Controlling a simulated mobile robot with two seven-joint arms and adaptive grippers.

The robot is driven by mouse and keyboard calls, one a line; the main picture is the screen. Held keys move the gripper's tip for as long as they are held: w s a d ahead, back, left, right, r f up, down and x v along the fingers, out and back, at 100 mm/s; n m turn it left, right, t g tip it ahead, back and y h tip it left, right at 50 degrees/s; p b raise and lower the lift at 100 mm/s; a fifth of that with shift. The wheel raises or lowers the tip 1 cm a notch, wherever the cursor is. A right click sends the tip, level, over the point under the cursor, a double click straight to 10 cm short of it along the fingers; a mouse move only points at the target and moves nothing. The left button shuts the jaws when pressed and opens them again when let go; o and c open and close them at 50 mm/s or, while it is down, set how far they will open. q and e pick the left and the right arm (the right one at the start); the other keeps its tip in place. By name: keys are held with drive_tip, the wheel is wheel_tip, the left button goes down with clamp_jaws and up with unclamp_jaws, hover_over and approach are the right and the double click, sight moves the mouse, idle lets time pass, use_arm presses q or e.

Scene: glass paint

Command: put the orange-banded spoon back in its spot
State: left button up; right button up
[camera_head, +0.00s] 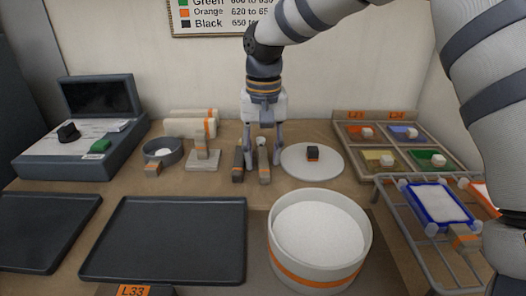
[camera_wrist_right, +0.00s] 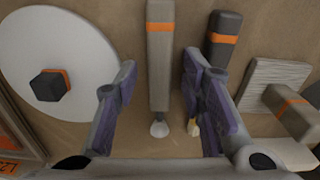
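The orange-banded spoon (camera_head: 264,174) has a grey handle with an orange band and lies on the table. In the right wrist view its handle (camera_wrist_right: 160,75) runs between my two fingers, with its small white bowl end near the gripper's base. My right gripper (camera_head: 262,155) points down over it, fingers open on either side, with gaps to the handle. A darker orange-banded tool (camera_head: 238,166) with a tan tip lies beside the spoon; in the wrist view (camera_wrist_right: 222,40) one finger partly covers it. I cannot tell which place is the spoon's spot. My left gripper is out of view.
A white round plate (camera_head: 328,163) with a dark orange-banded block (camera_head: 312,153) is just right of the gripper. A small pale stand (camera_head: 202,166) is to the left. A large white bowl (camera_head: 319,275) and a dark tray (camera_head: 160,275) stand in front. A wire rack (camera_head: 411,228) is at right.

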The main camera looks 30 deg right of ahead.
wheel_tip(320, 180, up, 12)
drive_tip(key=shift+s, duration=0.2)
idle(0.4)
